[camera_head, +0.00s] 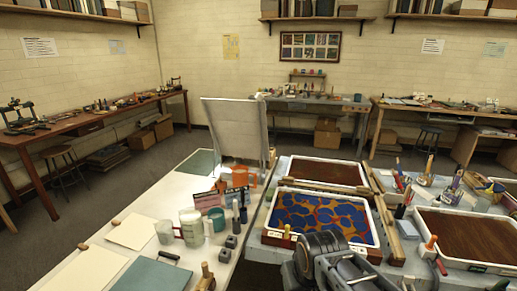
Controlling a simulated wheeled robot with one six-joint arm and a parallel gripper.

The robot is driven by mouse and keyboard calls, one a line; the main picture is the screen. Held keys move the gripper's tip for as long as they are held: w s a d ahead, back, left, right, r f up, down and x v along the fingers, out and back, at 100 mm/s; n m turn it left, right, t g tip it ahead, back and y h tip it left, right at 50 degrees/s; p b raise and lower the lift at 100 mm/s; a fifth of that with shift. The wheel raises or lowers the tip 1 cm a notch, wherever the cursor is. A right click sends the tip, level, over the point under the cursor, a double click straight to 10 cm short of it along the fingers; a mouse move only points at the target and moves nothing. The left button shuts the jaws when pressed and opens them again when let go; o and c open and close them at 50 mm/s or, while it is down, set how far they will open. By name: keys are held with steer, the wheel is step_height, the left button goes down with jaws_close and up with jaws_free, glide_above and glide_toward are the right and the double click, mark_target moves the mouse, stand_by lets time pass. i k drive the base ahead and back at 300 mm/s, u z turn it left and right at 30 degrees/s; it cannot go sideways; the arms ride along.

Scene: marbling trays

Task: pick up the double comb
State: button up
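I cannot make out the double comb for certain. A long wooden bar (385,215) lies between the marbling trays and may be it, but no teeth show at this size. A tray with a blue and orange pattern (266,233) is left of the bar, and a tray of brown liquid (414,222) is right of it. Part of my dark grey arm shows at the bottom centre, in front of the patterned tray. My gripper's fingers do not show.
A white table at left holds mugs (192,227), paper sheets (132,232), a teal sheet (150,274) and an upright grey board (236,128). Another brown tray (326,186) is behind the patterned one. Bottles and tools crowd the right. Open floor (90,205) is at far left.

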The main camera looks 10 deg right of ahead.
mark_target(387, 219)
steer(key=z, duration=0.95)
steer(key=k, duration=0.4)
steer(key=z, duration=0.35)
steer(key=i, duration=0.5)
steer(key=z, duration=0.05)
